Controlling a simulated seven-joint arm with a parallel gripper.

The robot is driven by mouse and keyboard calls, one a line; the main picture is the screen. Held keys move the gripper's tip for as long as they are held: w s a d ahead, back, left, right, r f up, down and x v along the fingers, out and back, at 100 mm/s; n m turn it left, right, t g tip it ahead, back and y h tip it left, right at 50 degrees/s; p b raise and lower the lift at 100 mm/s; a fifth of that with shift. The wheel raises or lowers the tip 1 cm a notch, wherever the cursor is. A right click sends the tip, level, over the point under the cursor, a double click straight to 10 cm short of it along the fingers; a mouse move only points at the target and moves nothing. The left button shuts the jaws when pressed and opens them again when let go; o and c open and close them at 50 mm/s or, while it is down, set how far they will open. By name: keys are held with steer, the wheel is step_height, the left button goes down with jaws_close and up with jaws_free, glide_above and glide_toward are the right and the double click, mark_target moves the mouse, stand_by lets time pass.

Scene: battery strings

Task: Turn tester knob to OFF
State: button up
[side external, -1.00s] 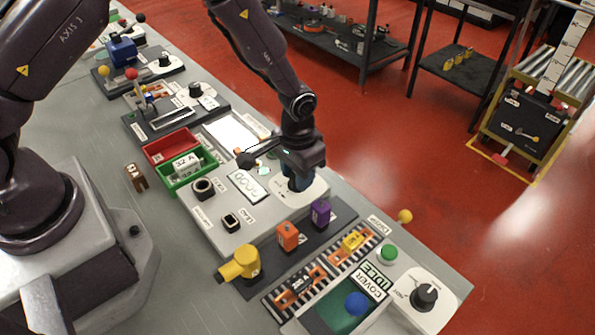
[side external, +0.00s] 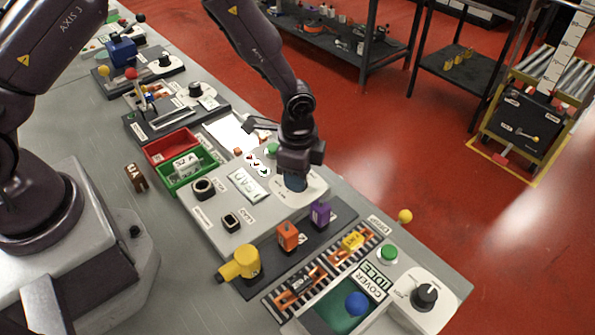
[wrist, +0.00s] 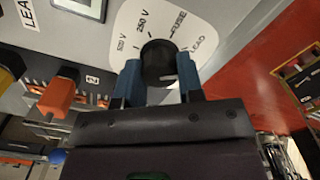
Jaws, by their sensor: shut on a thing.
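The tester (side external: 233,209) is a light grey panel with a display (side external: 246,184), lead sockets and a round white dial plate. The black tester knob (wrist: 158,60) sits on this dial in the wrist view, with 500 V, 250 V, FUSE and LEAD marks around it. I cannot tell for sure which mark it points at. My gripper (side external: 295,182) is over the dial, pointing down, and hides the knob in the side view. In the wrist view its two blue fingers (wrist: 159,72) are shut on the knob's sides.
Yellow (side external: 240,262), orange (side external: 288,236) and purple (side external: 320,213) pieces stand on a dark strip in front of the tester. Red (side external: 168,147) and green (side external: 187,172) bins are to its left. Another knob (side external: 424,296) is at the right, near the cover panel.

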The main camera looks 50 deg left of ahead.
steer(key=shift+m, duration=0.4)
steer(key=m, duration=0.5)
steer(key=shift+m, duration=0.6)
steer(key=o, duration=0.8)
steer(key=shift+r, duration=1.75)
